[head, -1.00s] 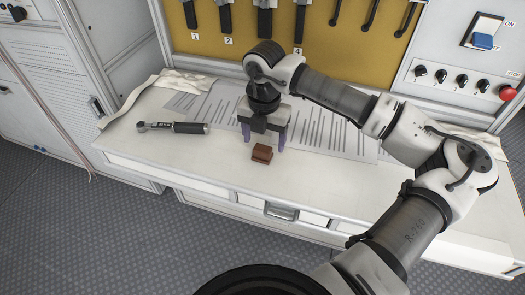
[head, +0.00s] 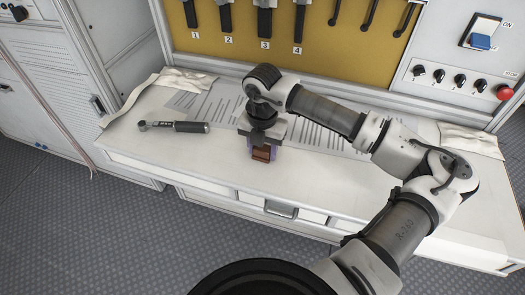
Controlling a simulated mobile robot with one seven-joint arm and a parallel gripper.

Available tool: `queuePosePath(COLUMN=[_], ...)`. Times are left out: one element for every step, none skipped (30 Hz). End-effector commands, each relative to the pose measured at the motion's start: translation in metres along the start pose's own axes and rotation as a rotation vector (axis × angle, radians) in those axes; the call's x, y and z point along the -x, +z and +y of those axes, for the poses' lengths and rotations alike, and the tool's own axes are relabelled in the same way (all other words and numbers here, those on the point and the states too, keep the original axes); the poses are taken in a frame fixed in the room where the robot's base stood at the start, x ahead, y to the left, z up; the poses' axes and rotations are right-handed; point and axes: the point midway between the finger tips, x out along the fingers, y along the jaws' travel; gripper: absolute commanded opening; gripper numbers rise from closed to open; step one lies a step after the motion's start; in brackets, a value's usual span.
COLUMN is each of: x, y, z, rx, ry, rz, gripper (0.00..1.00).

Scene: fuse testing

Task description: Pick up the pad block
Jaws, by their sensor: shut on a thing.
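The pad block (head: 261,153) is a small reddish-brown block near the front of the white workbench, in the middle of the head view. My gripper (head: 263,148) is over it from above, with its purple fingers on either side of the block, shut on it. The fingers partly hide the block. I cannot tell whether the block still touches the bench top.
The white bench (head: 225,173) carries a torque wrench (head: 175,126) at left and a printed sheet (head: 315,136) behind my gripper. Folded cloths lie at the left (head: 165,88) and right (head: 472,139). A yellow tool panel (head: 330,50) stands behind. The bench's front is clear.

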Motion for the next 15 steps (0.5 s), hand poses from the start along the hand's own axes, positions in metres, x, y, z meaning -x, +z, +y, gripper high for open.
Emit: queuePosePath(x=[0.0, 0.0, 0.0, 0.0, 0.0, 0.001, 0.001, 0.002, 0.004, 0.005, 0.008, 0.011, 0.015, 0.019, 0.025], y=[0.0, 0.0, 0.0, 0.0, 0.0, 0.0, 0.0, 0.0, 0.001, 0.001, 0.001, 0.001, 0.001, 0.001, 0.001], z=[0.0, 0.0, 0.0, 0.0, 0.0, 0.0, 0.0, 0.0, 0.0, 0.0, 0.0, 0.0, 0.0, 0.0, 0.0], rx=[0.0, 0.0, 0.0, 0.0, 0.0, 0.0, 0.0, 0.0, 0.0, 0.0, 0.0, -0.001, -0.001, -0.001, 0.0], ry=[0.0, 0.0, 0.0, 0.0, 0.0, 0.0, 0.0, 0.0, 0.0, 0.0, 0.001, 0.001, 0.001, 0.0, 0.0], rz=[0.0, 0.0, 0.0, 0.0, 0.0, -0.001, -0.001, -0.001, -0.001, -0.001, -0.001, -0.002, -0.003, -0.004, -0.004], gripper=[0.22, 0.22, 0.22, 0.22, 0.22, 0.22, 0.22, 0.22, 0.22, 0.22, 0.22, 0.22, 0.22, 0.22, 0.22])
